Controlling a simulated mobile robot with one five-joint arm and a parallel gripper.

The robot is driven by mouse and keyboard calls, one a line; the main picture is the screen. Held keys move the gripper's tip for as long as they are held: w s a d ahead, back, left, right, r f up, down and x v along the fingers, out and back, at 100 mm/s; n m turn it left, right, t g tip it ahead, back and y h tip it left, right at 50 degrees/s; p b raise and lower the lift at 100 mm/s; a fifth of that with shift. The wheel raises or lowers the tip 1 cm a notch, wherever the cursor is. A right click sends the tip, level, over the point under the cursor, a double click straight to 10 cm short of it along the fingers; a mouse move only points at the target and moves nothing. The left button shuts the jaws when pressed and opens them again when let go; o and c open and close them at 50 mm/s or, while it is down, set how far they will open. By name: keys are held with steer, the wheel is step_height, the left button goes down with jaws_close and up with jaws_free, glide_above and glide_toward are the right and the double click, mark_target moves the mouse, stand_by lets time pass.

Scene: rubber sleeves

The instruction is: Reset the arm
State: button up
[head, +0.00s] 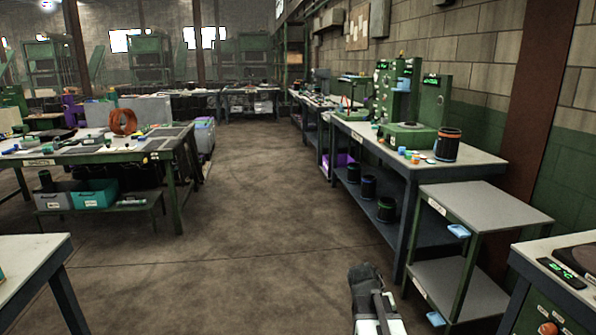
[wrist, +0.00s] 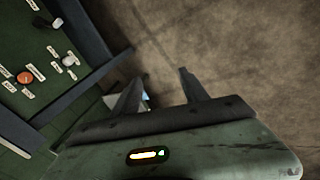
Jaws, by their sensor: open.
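My gripper (wrist: 160,75) shows in the wrist view with its two dark fingers spread apart. Only bare floor shows between the fingertips, and the gripper holds nothing. In the head view a dark and white part of my arm stands at the bottom, right of the middle, over the floor. I cannot make out the fingers there.
A grey two-level cart (head: 485,208) and a green-fronted bench (head: 540,310) stand close on the right. The bench's panel with an orange knob (wrist: 25,77) fills the wrist view's left. A workbench (head: 85,155) stands left. The middle floor (head: 260,215) is clear.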

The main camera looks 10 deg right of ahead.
steer(key=s+a+f+n+y, duration=0.1)
steer(key=s+a+y, duration=0.1)
steer(key=a, duration=0.9)
steer(key=s+a+f+n+y, duration=0.1)
steer(key=s+a+y, duration=0.1)
steer(key=a, duration=0.9)
step_height(320, 180, up, 18)
steer(key=p, duration=1.7)
steer(key=shift+w+y+p, duration=0.3)
steer(key=shift+w+p, duration=0.05)
steer(key=shift+f, duration=0.1)
steer(key=c, duration=0.3)
steer(key=shift+c, duration=0.2)
